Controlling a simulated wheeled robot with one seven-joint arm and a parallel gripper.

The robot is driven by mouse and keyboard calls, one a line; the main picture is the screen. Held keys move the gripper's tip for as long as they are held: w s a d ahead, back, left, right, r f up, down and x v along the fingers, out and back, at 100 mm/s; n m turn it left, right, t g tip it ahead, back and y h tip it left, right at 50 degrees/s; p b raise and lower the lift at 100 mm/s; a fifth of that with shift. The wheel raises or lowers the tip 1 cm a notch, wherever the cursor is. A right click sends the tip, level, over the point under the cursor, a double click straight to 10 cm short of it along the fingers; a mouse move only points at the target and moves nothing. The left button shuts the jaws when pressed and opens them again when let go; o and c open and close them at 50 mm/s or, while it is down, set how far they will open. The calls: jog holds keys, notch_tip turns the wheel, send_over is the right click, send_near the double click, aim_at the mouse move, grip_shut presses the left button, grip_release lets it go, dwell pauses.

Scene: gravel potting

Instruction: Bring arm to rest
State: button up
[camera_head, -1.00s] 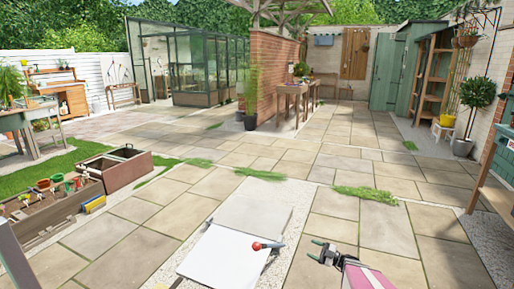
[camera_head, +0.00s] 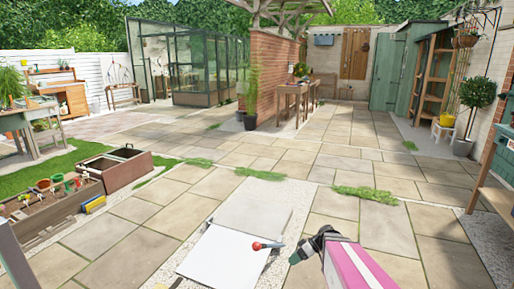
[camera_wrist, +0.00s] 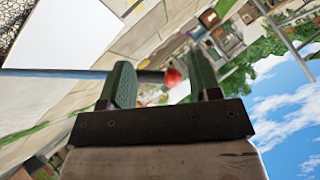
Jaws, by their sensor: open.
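My gripper (camera_head: 297,254) is at the end of my arm, low and right of centre in the head view, over the paving. In the wrist view its two green-padded fingers (camera_wrist: 157,88) stand apart with nothing held between them. A red ball (camera_wrist: 173,77) on a dark rod appears beyond the fingers. In the head view the same red ball (camera_head: 257,246) sits just left of my gripper, at the edge of a white flat panel (camera_head: 222,253).
A wooden planter (camera_head: 48,208) with several small pots stands at the left. A brown open box (camera_head: 116,170) is behind it. A wooden bench (camera_head: 493,190) stands at the right edge. The paved middle is clear, with a brick wall (camera_head: 272,80) farther back.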

jog(key=s+d+r+m+t+h, duration=0.1)
jog(key=s+d+r+m+h, duration=0.1)
jog(key=r+m+h, duration=0.5)
jog(key=shift+s+d+m+h, duration=0.4)
jog(key=shift+s+m+h, duration=0.45)
jog(key=shift+m+h, duration=1)
jog(key=shift+c, duration=0.3)
